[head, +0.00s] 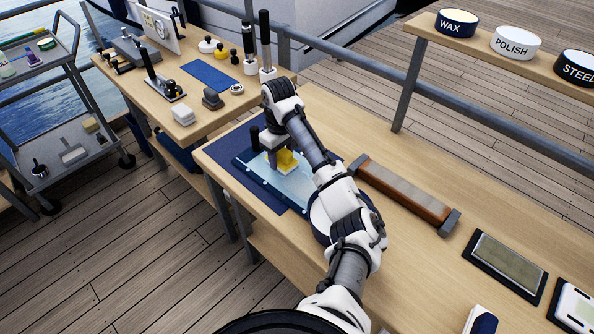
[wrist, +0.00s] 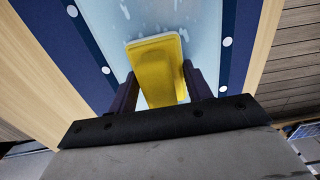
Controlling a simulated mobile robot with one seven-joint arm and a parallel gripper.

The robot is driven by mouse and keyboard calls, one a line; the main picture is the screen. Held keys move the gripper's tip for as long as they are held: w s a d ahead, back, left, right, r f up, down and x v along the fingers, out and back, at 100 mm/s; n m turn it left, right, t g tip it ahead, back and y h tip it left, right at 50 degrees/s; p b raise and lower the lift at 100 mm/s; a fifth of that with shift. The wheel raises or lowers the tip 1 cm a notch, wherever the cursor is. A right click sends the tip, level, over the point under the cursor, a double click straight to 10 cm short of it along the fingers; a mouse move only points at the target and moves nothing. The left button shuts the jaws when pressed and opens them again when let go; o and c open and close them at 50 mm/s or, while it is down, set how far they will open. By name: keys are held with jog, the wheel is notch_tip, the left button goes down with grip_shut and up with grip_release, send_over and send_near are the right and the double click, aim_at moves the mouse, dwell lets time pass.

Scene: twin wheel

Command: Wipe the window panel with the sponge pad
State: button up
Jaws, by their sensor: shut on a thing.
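The window panel (head: 290,186) is a pale blue, glassy sheet in a dark blue frame with white dots along it, lying flat on a navy mat on the bench. It also shows in the wrist view (wrist: 110,30), with whitish streaks and spots on it. The sponge pad (head: 287,160) is yellow and sits over the far part of the panel. My gripper (head: 279,158) is shut on the sponge pad. In the wrist view the pad (wrist: 157,65) is between the two dark fingers. I cannot tell whether its underside touches the panel.
The navy mat (head: 228,158) extends left of the panel. A long brown-edged block (head: 405,193) lies right of my arm. A framed plate (head: 508,262) lies nearer. A second bench (head: 150,92) with tools stands behind. A shelf (head: 480,48) with labelled tins is at upper right.

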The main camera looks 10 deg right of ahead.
aim_at(247, 150)
jog(key=shift+w+a, duration=0.9)
jog(key=shift+w, duration=0.25)
jog(key=shift+w+a, duration=0.9)
jog(key=shift+w, duration=0.2)
jog(key=shift+w+a, duration=0.1)
jog(key=shift+w+a+b, duration=0.3)
jog(key=shift+w+a, duration=0.55)
jog(key=shift+w, duration=0.25)
jog(key=shift+w+a+b, duration=0.3)
jog(key=shift+w+a, duration=0.55)
jog(key=shift+w, duration=0.25)
jog(key=shift+s+a+p, duration=0.2)
jog(key=shift+a+p, duration=0.05)
jog(key=shift+p, duration=0.1)
jog(key=shift+s+a, duration=0.9)
jog(key=shift+a, duration=0.2)
jog(key=shift+f, duration=0.1)
